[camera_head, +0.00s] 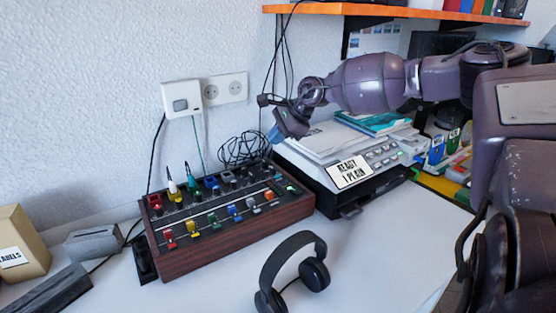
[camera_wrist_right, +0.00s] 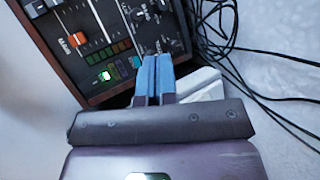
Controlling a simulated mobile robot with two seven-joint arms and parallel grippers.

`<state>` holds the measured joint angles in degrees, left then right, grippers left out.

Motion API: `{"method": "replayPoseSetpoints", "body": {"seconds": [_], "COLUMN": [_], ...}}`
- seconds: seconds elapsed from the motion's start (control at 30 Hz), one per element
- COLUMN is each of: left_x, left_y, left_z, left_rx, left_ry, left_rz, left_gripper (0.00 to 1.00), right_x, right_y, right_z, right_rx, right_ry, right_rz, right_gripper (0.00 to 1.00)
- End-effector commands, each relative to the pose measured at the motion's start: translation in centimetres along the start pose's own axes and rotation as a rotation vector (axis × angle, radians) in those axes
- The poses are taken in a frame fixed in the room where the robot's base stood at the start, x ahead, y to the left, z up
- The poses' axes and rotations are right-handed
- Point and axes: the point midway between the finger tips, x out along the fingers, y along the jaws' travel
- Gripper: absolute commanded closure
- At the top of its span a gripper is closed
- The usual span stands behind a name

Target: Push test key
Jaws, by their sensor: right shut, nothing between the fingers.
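No key with a readable "test" label shows. A wood-sided mixer console (camera_head: 230,235) with coloured sliders and knobs stands on the desk; its corner also shows in the right wrist view (camera_wrist_right: 100,95). There a small green-lit key (camera_wrist_right: 105,76) sits near its edge, left of my fingertips. A grey-white printer (camera_head: 350,165) with several buttons and a "READY 1 PLAIN" sign stands to its right. My right gripper (camera_head: 273,134) is shut and empty, its blue fingers over the console's far right corner. I cannot tell whether they touch it. My left gripper is out of view.
Black headphones (camera_head: 292,272) lie in front of the console. A cardboard box (camera_head: 20,245) and grey items stand at left. An orange shelf (camera_head: 400,11) overhangs the printer. The desk's front right is clear.

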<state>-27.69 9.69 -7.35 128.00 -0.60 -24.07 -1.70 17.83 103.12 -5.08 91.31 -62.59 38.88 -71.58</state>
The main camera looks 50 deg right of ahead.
Motion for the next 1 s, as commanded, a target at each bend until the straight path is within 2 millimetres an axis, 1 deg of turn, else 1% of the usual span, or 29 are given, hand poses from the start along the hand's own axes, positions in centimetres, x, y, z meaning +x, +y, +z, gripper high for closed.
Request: {"method": "replayPoseSetpoints", "body": {"seconds": [0.3,0.47,0.57,0.77,1.0], "left_x": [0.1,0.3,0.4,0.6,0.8], "left_y": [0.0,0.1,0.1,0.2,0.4], "left_z": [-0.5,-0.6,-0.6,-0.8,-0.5], "left_rx": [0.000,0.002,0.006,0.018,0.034], "left_ry": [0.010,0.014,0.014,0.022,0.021], "left_rz": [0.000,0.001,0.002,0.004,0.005], "left_gripper": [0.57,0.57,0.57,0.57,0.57], "right_x": [0.0,0.4,1.1,3.0,5.3], "right_y": [0.0,0.2,0.6,1.6,2.9], "right_z": [0.0,-0.2,-0.6,-1.6,-2.9], "right_rx": [0.004,0.004,0.004,0.004,0.005], "right_ry": [-0.003,-0.002,-0.001,0.001,0.001], "right_rz": [-0.001,0.001,0.003,0.004,0.004], "right_gripper": [1.00,1.00,1.00,1.00,1.00]}}
